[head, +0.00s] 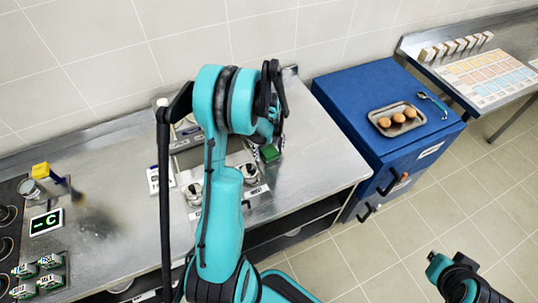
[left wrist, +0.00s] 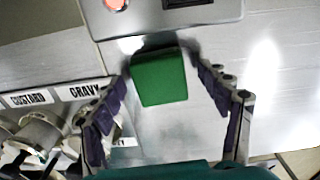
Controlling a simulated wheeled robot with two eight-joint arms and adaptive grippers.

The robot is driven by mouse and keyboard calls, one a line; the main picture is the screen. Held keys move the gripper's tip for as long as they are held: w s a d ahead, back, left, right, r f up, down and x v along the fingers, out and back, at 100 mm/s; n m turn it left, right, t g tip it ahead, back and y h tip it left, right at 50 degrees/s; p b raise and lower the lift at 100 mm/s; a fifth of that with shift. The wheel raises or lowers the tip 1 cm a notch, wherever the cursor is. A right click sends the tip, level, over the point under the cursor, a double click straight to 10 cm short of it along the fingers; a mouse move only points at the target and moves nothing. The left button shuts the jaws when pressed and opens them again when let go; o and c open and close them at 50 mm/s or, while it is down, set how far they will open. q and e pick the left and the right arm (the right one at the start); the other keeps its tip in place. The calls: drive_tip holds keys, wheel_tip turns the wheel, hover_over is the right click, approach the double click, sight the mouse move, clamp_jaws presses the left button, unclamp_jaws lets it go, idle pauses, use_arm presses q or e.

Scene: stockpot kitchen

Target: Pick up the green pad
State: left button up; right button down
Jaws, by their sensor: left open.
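The green pad (left wrist: 159,80) is a small block with rounded edges on the steel counter. In the head view the pad (head: 270,153) shows just right of my left wrist, partly covered by it. My left gripper (left wrist: 161,73) is open, with one purple-padded finger on each side of the pad. Gaps show between the pad and both fingers, and nothing is held. In the head view my left arm hides most of this gripper. Teal and black parts of my right arm show at the lower right, but no right fingers are visible.
Labelled containers, "CUSTARD" and "GRAVY" (left wrist: 86,91), stand close left of the gripper in the wrist view. A grey metal unit (left wrist: 170,18) lies beyond the pad. A blue cabinet (head: 350,85) carries a tray of eggs (head: 397,119). The counter's right end (head: 330,165) is clear.

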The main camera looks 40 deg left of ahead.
sight(269, 151)
use_arm(q)
drive_tip(key=c, duration=1)
drive_tip(key=shift+c, duration=0.2)
wheel_tip(269, 151, up, 4)
drive_tip(key=shift+r+p, duration=0.25)
drive_tip(key=shift+p, duration=0.45)
drive_tip(key=s+d+r+p, duration=0.2)
drive_tip(key=s+d+r, duration=0.4)
drive_tip(key=d, duration=0.3)
drive_tip(key=shift+s+d+r, duration=0.2)
drive_tip(key=shift+s+d, duration=0.15)
drive_tip(key=shift+s, duration=0.05)
